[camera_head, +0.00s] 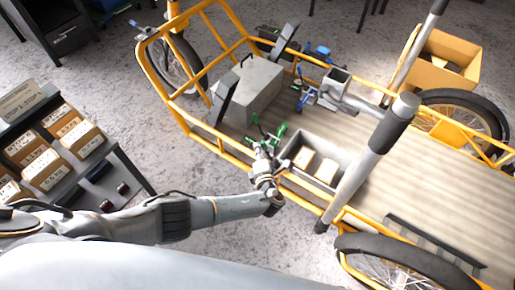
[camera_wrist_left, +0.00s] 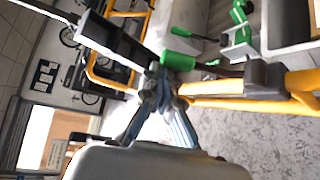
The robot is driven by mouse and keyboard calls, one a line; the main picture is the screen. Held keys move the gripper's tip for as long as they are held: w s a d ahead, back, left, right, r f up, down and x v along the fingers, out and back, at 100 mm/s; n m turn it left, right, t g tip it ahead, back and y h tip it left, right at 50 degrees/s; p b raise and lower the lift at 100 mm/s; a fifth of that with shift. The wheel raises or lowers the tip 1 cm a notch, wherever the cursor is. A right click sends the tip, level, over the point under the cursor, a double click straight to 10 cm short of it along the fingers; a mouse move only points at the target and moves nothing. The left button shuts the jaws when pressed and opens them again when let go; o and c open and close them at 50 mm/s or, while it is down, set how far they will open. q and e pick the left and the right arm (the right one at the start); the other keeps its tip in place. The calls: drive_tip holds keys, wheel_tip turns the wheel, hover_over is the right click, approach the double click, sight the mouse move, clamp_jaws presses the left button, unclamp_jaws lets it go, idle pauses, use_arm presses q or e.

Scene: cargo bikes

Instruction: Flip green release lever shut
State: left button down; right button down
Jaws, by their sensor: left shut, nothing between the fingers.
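In the left wrist view a green lever end (camera_wrist_left: 178,60) lies right at my fingertips, and a green clamp part (camera_wrist_left: 241,42) sits further right. My left gripper (camera_head: 264,160) is at the rail just below the green parts; it also shows in the left wrist view (camera_wrist_left: 160,82). Its fingers are shut with nothing between them. Whether they touch the lever I cannot tell. My right gripper is not in view.
The grey bin (camera_head: 332,155) with small cartons stands on the bike bed beside my gripper. A grey case (camera_head: 252,90) and blue clamp parts (camera_head: 303,98) are behind. The yellow rail (camera_head: 208,142) runs along the near side. A shelf (camera_head: 72,183) with boxes stands at left.

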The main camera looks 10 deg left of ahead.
use_arm(q)
drive_tip(key=shift+s, duration=0.1)
idle(0.3)
drive_tip(key=v, duration=1.2)
